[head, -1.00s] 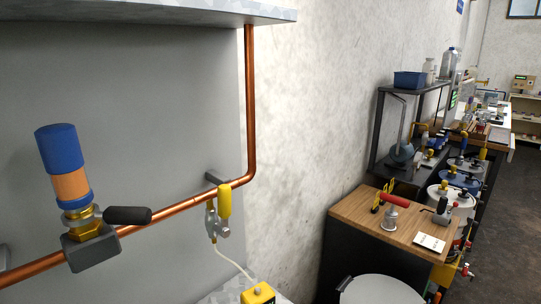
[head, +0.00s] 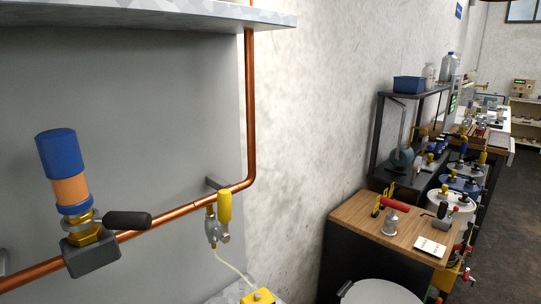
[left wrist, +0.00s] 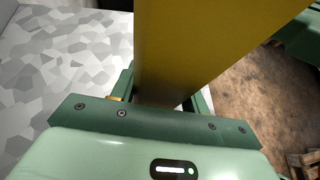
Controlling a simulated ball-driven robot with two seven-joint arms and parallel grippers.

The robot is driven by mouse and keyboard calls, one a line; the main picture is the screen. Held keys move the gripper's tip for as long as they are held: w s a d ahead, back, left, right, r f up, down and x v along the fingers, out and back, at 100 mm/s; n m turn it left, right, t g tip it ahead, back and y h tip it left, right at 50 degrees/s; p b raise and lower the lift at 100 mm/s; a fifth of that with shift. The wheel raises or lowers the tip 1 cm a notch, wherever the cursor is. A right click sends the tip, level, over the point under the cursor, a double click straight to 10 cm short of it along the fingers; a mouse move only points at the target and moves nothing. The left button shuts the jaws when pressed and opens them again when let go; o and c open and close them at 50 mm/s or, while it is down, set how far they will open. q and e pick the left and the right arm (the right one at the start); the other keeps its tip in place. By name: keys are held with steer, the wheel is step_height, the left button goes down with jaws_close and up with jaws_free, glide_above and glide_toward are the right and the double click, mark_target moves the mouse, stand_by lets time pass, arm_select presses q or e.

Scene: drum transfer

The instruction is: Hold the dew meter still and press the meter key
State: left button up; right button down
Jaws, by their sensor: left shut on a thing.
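The dew meter (head: 258,297) is a yellow box at the bottom edge of the head view, mostly cut off, with a small grey knob or key on top. A pale cable runs up from it to the fitting on the pipe. In the left wrist view a large yellow body (left wrist: 195,45), seemingly the meter, stands between the green fingers of my left gripper (left wrist: 166,98), which is shut on it. The meter's face is hidden there. My right gripper is not identifiable in either view.
A copper pipe (head: 251,110) bends along the grey panel, carrying a valve with a black handle (head: 127,219) and a yellow-handled tap (head: 224,206). A speckled shelf (head: 150,14) overhangs it. A wooden-topped bench (head: 355,212) with tools stands right; dark floor lies beyond.

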stand_by(0.4)
steer(key=shift+w+a, duration=0.25)
steer(key=shift+w, duration=0.1)
steer(key=shift+s, duration=0.45)
steer(key=s+d, duration=0.3)
steer(key=s, duration=0.1)
steer(key=shift+s+d, duration=0.4)
